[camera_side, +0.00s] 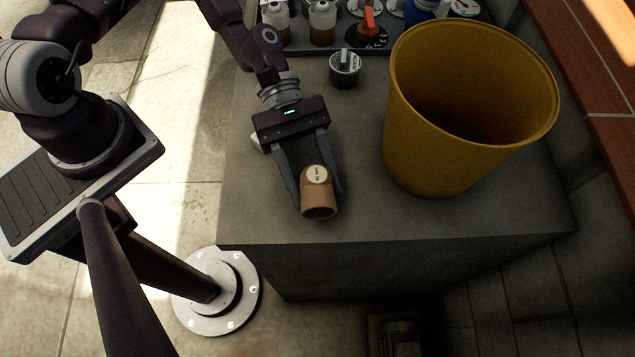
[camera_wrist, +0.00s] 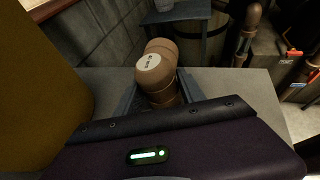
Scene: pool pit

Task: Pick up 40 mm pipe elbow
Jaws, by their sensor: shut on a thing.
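The pipe elbow (camera_side: 319,191) is a tan-brown bent pipe with a round pale label on its bend. In the side view it is near the front edge of the grey block, with one open end facing the front. My gripper (camera_side: 318,196) is shut on it, one finger on each side. In the wrist view the elbow (camera_wrist: 155,72) stands out beyond the gripper body between the fingers (camera_wrist: 157,88). Whether the elbow touches the block top or is just above it, I cannot tell.
A large yellow bucket (camera_side: 436,150) stands on the grey block (camera_side: 350,222) to the right of my gripper. A small dark round container (camera_side: 345,70) is behind it. A tray with bottles and an orange-handled part (camera_side: 369,24) is at the back. The block's front edge drops off close by.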

